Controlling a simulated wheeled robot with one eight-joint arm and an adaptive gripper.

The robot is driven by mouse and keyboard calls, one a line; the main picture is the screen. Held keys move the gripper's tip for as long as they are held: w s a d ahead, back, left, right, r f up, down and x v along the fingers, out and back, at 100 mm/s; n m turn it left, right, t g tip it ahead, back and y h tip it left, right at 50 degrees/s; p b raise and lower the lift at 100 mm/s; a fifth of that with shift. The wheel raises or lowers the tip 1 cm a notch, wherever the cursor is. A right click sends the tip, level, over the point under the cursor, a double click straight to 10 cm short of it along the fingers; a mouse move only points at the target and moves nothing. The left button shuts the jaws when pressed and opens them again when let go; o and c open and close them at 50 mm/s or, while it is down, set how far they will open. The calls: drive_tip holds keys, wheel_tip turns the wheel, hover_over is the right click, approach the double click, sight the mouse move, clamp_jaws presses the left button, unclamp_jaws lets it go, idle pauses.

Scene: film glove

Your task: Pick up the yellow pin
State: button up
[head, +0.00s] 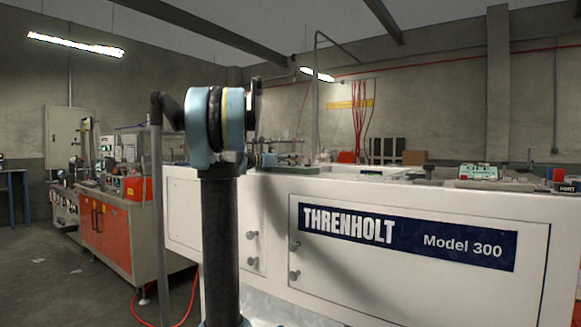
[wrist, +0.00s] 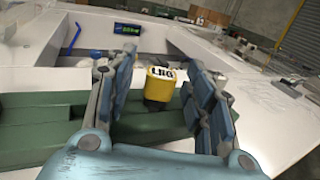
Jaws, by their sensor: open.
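The yellow pin (wrist: 160,84) shows in the wrist view as a small yellow block with a pale top marked with dark letters. It stands on or in a green bar-like holder (wrist: 60,118). My gripper (wrist: 163,88) is open, with one blue-padded finger to the left of the pin and one to the right. Clear gaps show on both sides, and I cannot tell how far the fingertips reach past the pin. In the head view I cannot make out the pin, and my arm hides part of the machine top.
The holder lies on the white top of a machine (head: 420,245) labelled Threnholt Model 300. In the wrist view a blue hooked piece (wrist: 75,38) and a small dark display (wrist: 131,31) are behind the pin. An orange cabinet (head: 108,225) stands at left in the head view.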

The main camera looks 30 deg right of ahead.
drive_tip(key=shift+d, duration=0.4)
clamp_jaws()
